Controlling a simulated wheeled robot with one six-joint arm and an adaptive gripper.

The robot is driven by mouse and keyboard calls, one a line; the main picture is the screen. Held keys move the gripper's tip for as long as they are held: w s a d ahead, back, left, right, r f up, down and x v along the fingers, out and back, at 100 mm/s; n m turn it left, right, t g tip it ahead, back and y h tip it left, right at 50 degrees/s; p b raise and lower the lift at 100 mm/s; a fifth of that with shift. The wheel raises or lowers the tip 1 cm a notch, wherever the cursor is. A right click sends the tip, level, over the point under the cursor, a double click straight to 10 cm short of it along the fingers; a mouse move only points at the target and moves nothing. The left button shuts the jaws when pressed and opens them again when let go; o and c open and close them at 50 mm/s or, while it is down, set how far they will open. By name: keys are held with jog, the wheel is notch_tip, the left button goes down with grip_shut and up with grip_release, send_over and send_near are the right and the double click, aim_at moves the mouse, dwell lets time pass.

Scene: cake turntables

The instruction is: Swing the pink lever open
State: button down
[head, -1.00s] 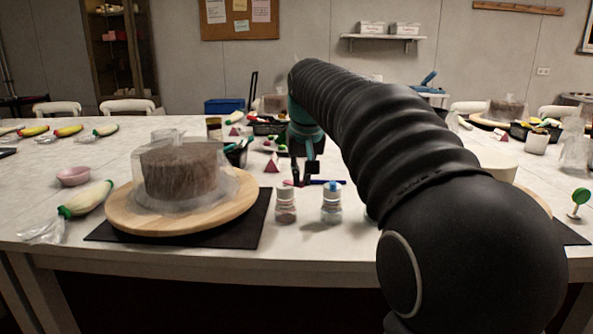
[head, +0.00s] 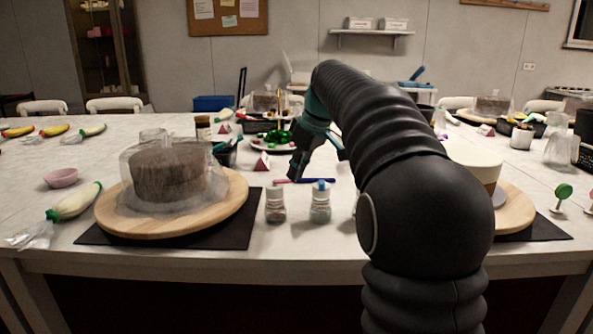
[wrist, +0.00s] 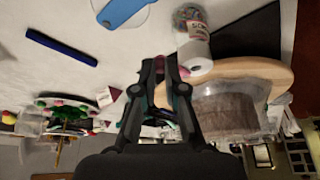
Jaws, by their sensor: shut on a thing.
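A wrapped cake on a wooden turntable (head: 225,203) is at left. A blue pen (wrist: 62,47) lies nearby.

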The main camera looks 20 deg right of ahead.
dwell(0.3)
jog(key=c, duration=1.2)
grip_release()
jog(key=shift+r, duration=0.1)
jog(key=v, duration=1.1)
jog(key=shift+d+r, duration=0.15)
jog(key=shift+r, duration=0.25)
